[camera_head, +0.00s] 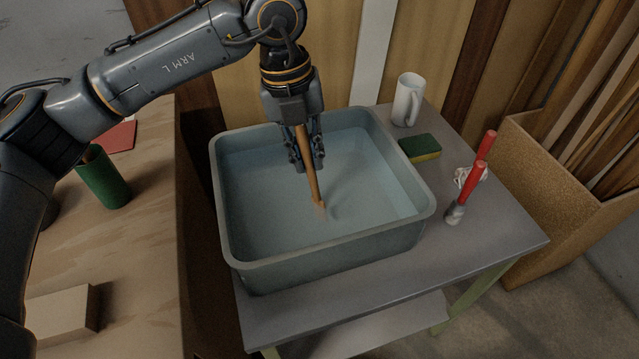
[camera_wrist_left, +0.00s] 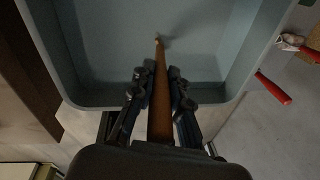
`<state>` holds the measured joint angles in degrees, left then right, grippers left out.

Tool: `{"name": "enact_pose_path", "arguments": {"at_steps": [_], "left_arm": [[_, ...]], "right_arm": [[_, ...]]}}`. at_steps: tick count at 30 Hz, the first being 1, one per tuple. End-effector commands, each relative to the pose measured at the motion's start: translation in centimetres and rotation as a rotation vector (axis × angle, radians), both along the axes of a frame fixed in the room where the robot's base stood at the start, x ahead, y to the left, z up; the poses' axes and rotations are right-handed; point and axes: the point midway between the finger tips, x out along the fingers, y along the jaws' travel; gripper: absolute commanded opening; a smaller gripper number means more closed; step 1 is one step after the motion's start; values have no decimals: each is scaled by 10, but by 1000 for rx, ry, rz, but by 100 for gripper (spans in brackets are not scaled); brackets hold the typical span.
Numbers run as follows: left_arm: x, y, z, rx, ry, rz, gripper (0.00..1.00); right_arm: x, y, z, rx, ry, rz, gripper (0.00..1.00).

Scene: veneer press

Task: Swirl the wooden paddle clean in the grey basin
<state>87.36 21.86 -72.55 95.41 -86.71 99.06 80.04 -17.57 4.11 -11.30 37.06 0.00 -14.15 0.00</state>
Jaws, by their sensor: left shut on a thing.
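The grey basin (camera_head: 330,252) stands on a small grey table and holds pale bluish water. My left gripper (camera_head: 306,160) is above the basin's back half, pointing down, shut on the wooden paddle (camera_head: 311,175). The paddle's handle leans slightly, and its lower end goes into the water near the basin's middle. Its submerged part is hard to make out. In the left wrist view the paddle (camera_wrist_left: 161,85) runs forward between the fingers into the basin (camera_wrist_left: 90,98). My right gripper is not in view.
Right of the basin on the table (camera_head: 480,232) are a white mug (camera_head: 408,100), a green-yellow sponge (camera_head: 420,148) and red-handled tools (camera_head: 473,180). A wooden bench at left holds a green cylinder (camera_head: 103,178) and a pale block (camera_head: 62,313). A bin of wood strips (camera_head: 545,215) stands at right.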

Motion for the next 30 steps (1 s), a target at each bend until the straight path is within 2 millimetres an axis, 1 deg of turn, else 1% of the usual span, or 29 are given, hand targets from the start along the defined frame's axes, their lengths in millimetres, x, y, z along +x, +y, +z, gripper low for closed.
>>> {"name": "enact_pose_path", "arguments": {"at_steps": [6,14,21,30], "left_arm": [[3,1,0,0,0,-1,0],[3,1,2,0,-1,-1,0],[4,3,18,0,-2,-1,0],[4,7,42,-1,-1,-1,0]], "right_arm": [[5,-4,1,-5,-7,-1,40],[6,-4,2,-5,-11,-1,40],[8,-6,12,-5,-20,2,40],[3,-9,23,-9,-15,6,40]]}}
